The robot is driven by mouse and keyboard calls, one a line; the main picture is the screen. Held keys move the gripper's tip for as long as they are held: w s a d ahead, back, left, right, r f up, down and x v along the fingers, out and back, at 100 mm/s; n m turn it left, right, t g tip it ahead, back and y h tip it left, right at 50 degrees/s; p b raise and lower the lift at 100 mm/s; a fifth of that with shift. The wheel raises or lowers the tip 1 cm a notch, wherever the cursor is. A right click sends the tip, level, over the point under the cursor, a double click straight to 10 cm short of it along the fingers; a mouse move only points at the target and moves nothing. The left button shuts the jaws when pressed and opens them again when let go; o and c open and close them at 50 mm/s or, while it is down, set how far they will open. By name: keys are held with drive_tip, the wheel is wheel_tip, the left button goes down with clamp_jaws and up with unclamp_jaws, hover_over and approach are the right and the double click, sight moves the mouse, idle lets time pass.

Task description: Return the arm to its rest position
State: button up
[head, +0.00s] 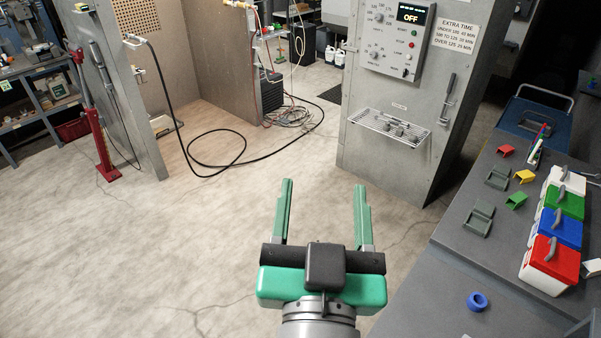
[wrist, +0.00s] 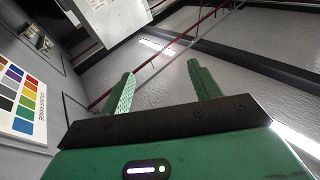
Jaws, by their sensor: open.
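My gripper (head: 324,212) is in the lower middle of the head view, with two green fingers wide apart and nothing between them. It is held above the bare concrete floor, left of the grey worktable (head: 448,278). In the wrist view my gripper (wrist: 160,92) also shows open and empty, with a grey wall surface beyond the fingers. Nothing touches the fingers in either view.
A grey control cabinet (head: 392,165) with a wire shelf (head: 389,127) stands ahead to the right. The worktable holds lidded boxes, including a red one (head: 550,263), small coloured parts and a blue ring (head: 477,301). A black hose (head: 243,150) lies on the floor.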

drive_tip(key=s+a+r+n+t, duration=0.1)
drive_tip(key=s+r+t, duration=0.1)
drive_tip(key=r, duration=0.4)
drive_tip(key=s+a+r+t+y, duration=0.1)
drive_tip(key=s+r+t, duration=0.1)
drive_tip(key=s+r, duration=0.2)
wheel_tip(320, 180, up, 3)
drive_tip(key=shift+a+f+n, duration=0.15)
drive_tip(key=shift+a+n, duration=0.1)
drive_tip(key=shift+n, duration=0.15)
